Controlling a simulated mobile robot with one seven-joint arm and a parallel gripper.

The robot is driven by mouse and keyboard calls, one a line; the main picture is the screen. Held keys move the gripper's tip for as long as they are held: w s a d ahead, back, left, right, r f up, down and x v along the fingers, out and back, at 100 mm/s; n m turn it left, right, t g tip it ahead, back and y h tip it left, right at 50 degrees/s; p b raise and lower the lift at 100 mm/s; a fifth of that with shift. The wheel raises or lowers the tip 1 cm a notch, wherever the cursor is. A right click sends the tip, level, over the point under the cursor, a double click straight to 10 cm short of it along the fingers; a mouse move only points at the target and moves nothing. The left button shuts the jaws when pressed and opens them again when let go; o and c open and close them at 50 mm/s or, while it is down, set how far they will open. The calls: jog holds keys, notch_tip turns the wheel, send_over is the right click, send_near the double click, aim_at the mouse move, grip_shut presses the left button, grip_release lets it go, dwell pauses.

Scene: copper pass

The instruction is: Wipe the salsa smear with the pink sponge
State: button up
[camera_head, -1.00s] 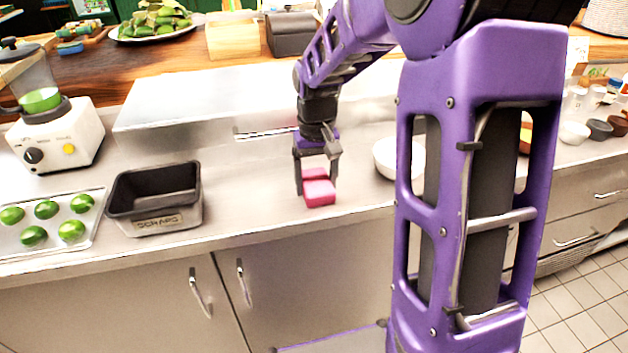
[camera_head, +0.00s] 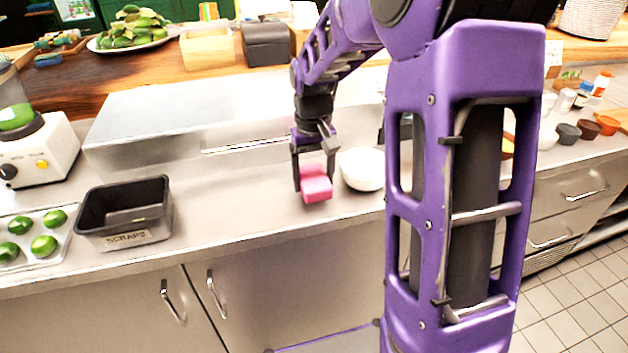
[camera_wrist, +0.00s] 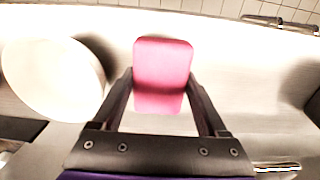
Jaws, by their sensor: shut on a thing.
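The pink sponge (camera_head: 316,184) is between the fingers of my gripper (camera_head: 314,172) over the steel counter, near its front edge. In the wrist view the sponge (camera_wrist: 162,72) sits between both fingertips of my gripper (camera_wrist: 160,100), which is shut on it. I cannot tell whether the sponge's underside touches the counter. No salsa smear shows in either view; it may be hidden by the sponge, my arm or the bowl.
A white bowl (camera_head: 362,170) stands close to the right of the sponge; it also shows in the wrist view (camera_wrist: 52,80). The scraps bin (camera_head: 150,235) and a tray of limes (camera_head: 62,250) are to the left. The counter between bin and sponge is clear.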

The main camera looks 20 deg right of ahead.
jog(key=shift+r+p, duration=1.95)
jog(key=shift+r, duration=0.7)
